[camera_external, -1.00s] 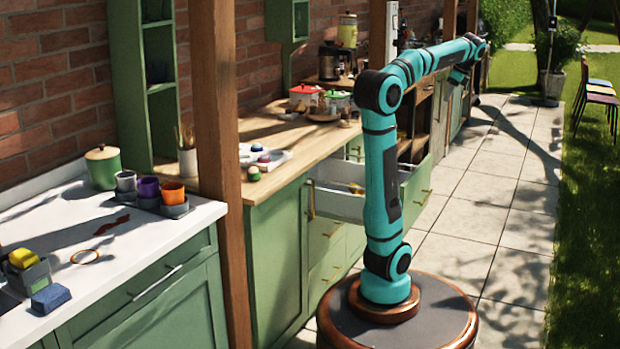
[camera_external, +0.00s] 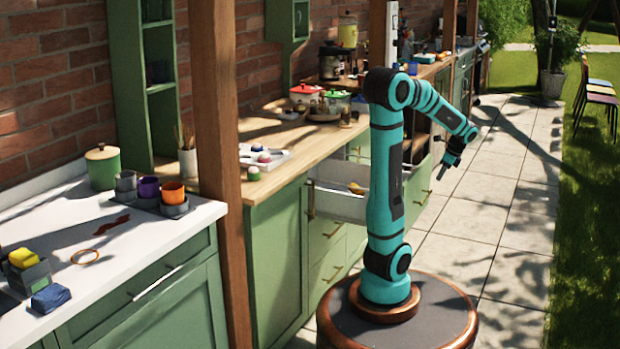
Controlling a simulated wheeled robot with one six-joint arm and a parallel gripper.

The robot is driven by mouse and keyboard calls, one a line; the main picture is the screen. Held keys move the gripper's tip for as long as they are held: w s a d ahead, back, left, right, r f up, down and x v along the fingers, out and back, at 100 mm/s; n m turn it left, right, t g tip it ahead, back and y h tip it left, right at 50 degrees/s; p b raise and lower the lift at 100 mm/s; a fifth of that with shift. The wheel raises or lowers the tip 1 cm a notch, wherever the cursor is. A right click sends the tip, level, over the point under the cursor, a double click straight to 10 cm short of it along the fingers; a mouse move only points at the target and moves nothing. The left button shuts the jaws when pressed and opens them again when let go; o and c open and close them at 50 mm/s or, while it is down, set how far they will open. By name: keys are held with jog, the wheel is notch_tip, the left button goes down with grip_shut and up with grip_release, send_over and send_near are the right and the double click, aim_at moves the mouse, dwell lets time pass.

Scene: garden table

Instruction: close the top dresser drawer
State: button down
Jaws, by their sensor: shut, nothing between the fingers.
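The top dresser drawer (camera_external: 338,203) is pulled open from the green cabinet under the wooden counter. Its pale inside shows a small yellowish item (camera_external: 357,188). My arm's upright link hides part of the drawer. Its green front (camera_external: 418,188) shows to the right of that link. My gripper (camera_external: 440,176) is shut and empty. It hangs pointing down, beyond and to the right of the drawer front as seen here. I cannot tell whether it touches the drawer front.
The wooden counter (camera_external: 285,138) holds a white paint tray (camera_external: 262,158), pots and jars. Closed lower drawers (camera_external: 325,268) sit under the open one. A wooden post (camera_external: 218,150) stands at the left. The paved path (camera_external: 500,215) on the right is clear.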

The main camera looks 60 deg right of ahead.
jog(key=x, duration=0.3)
jog(key=w+x, duration=0.1)
jog(key=x, duration=0.2)
jog(key=w+r+x, duration=0.1)
jog(key=x, duration=0.3)
jog(key=shift+w, duration=0.85)
jog(key=shift+w, duration=0.1)
jog(key=w, duration=3.2)
jog(key=shift+s, duration=0.1)
